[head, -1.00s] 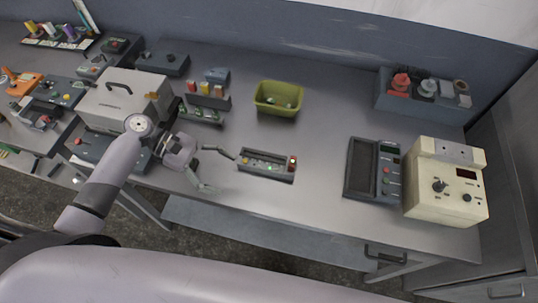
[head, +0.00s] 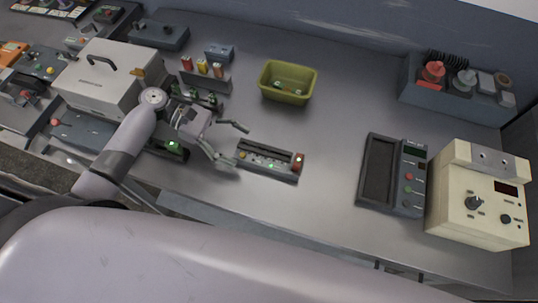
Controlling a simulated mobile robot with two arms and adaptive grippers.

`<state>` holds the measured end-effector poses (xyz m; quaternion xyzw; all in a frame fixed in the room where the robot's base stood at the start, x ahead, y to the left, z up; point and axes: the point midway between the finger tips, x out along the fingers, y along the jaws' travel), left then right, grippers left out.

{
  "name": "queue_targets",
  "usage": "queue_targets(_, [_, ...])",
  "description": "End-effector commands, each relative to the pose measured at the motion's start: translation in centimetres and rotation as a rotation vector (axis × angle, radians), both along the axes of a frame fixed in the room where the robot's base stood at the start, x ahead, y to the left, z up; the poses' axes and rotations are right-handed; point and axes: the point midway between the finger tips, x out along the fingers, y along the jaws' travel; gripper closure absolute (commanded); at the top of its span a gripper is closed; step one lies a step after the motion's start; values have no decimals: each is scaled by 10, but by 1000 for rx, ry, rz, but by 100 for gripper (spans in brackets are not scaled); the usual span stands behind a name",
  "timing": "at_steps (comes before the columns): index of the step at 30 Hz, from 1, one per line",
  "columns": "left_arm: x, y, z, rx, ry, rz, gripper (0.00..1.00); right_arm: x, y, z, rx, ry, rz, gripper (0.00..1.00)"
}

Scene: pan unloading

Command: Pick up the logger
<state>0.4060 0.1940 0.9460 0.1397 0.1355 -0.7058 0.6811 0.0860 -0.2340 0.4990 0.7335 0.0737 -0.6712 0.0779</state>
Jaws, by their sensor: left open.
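A low dark box with a row of small knobs, a lit green light and a red block at its right end (head: 270,160) lies on the grey bench; it looks like the logger, though I see no readable label. My left gripper (head: 237,147) is open just to the left of it, one finger near its far left corner and the other near its front left corner. Nothing is between the fingers. Whether a finger touches the box I cannot tell. My right gripper is not in view.
A green bin (head: 288,82) stands behind the box. A cream case (head: 104,78) and a small battery rack (head: 205,76) are on the left. A dark panel device (head: 393,174) and a cream instrument (head: 480,195) stand on the right. The bench between is clear.

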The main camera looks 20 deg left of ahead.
Motion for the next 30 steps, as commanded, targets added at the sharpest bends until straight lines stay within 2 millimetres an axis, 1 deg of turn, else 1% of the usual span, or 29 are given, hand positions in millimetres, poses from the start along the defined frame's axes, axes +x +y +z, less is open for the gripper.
queue_targets(1, [-1, -6, 1, -2, 2, -1, 27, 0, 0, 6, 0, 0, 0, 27])
queue_targets(7, [-1, -36, -1, -3, 2, -1, 27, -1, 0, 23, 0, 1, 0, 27])
queue_targets(9, [-1, -44, -8, -3, 2, 0, 27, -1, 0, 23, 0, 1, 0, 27])
queue_targets(12, [-2, -51, -12, 0, 1, -2, 27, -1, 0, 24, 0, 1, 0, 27])
queue_targets(20, [-2, -52, -14, 1, 0, -1, 27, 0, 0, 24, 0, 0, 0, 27])
queue_targets(30, [-2, -52, -14, 1, 0, -1, 50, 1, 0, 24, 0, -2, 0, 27])
